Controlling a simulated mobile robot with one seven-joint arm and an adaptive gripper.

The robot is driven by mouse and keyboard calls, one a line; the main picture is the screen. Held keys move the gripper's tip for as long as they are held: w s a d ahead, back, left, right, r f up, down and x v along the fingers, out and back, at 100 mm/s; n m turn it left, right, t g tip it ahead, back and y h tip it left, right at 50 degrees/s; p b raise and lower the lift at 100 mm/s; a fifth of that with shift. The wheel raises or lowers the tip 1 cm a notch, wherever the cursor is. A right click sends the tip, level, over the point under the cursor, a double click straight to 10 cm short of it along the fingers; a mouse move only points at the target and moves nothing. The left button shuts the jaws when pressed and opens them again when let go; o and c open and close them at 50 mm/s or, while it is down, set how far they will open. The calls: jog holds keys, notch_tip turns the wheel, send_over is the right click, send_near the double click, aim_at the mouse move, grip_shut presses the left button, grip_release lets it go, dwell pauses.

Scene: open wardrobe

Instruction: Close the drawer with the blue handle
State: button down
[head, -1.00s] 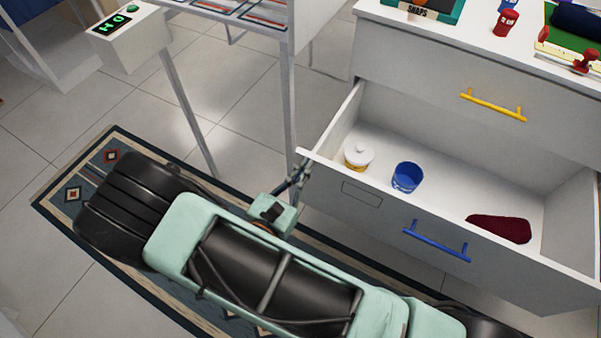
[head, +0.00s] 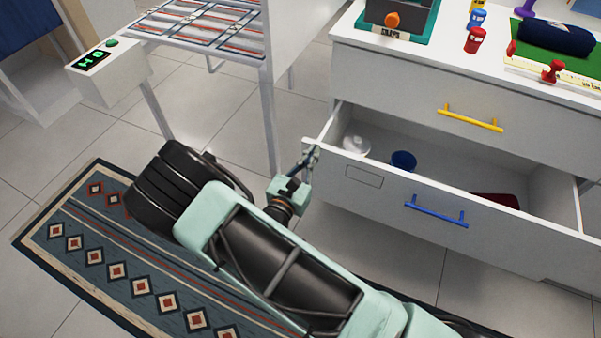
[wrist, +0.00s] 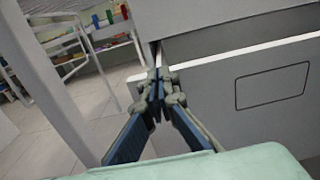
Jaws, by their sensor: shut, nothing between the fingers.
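The white drawer (head: 385,205) with the blue handle (head: 436,211) is partly open below the drawer with the yellow handle (head: 470,118). A white lidded jar (head: 356,146), a blue cup (head: 403,161) and a dark red item (head: 496,200) lie inside it, partly hidden by its front. My gripper (head: 311,157) is shut and empty at the left end of the drawer front, near its top edge. In the wrist view, the shut fingertips (wrist: 158,84) are at the left edge of the drawer front (wrist: 225,92); whether they touch it is unclear.
A white stand with a striped top (head: 205,25) and a box with a green display (head: 95,60) stand left of the cabinet. A patterned rug (head: 110,245) lies on the tiled floor. Bottles (head: 474,40) and other items stand on the cabinet top.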

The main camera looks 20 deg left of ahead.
aim_at(333, 118)
jog(key=w, duration=1)
jog(key=w+d+b, duration=0.1)
jog(key=w, duration=0.4)
jog(key=shift+w+d, duration=0.1)
jog(key=shift+w, duration=0.15)
jog(key=shift+s, duration=0.1)
